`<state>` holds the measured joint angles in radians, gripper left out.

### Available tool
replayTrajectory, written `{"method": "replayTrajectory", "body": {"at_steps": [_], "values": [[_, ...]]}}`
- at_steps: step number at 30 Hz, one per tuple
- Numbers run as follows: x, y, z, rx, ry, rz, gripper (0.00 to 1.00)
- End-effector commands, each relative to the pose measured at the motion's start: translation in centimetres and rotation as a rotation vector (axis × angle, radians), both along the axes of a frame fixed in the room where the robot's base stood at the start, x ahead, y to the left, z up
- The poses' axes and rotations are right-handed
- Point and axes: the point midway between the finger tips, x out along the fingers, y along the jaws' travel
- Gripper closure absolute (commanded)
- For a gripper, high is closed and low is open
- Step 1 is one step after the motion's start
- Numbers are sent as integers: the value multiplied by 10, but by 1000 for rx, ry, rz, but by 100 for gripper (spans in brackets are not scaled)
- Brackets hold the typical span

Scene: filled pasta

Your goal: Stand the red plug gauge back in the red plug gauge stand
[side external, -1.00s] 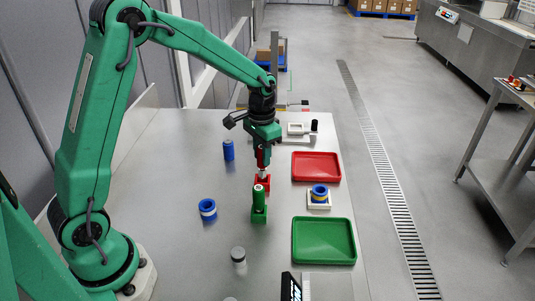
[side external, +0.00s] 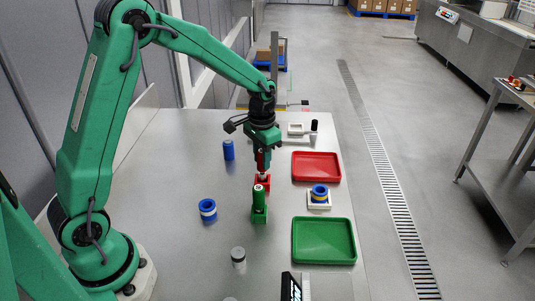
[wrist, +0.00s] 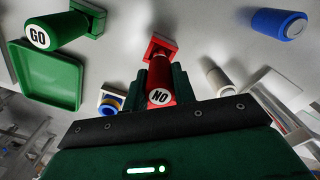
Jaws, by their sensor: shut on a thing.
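My gripper (side external: 262,150) is shut on the red plug gauge (side external: 261,160), which it holds upright. In the wrist view the gauge (wrist: 159,88) shows its round white end marked "NO" between the dark green fingers. The red plug gauge stand (side external: 263,184) is directly below it on the table. The gauge's pale lower end is at the top of the stand; I cannot tell whether it has entered. The stand (wrist: 161,47) also shows behind the gauge in the wrist view, partly hidden by it.
The green gauge (side external: 259,198) marked "GO" stands in its green stand (side external: 259,217) close in front. A red tray (side external: 317,167), green tray (side external: 324,241) and blue ring on a white base (side external: 319,203) are to the right.

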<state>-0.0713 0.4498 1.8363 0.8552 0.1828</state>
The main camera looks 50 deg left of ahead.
Motion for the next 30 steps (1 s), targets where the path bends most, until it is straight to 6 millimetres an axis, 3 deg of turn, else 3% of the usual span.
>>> {"method": "replayTrajectory", "body": {"at_steps": [30], "values": [[0, 0, -13, 0, 0, 0, 100]]}}
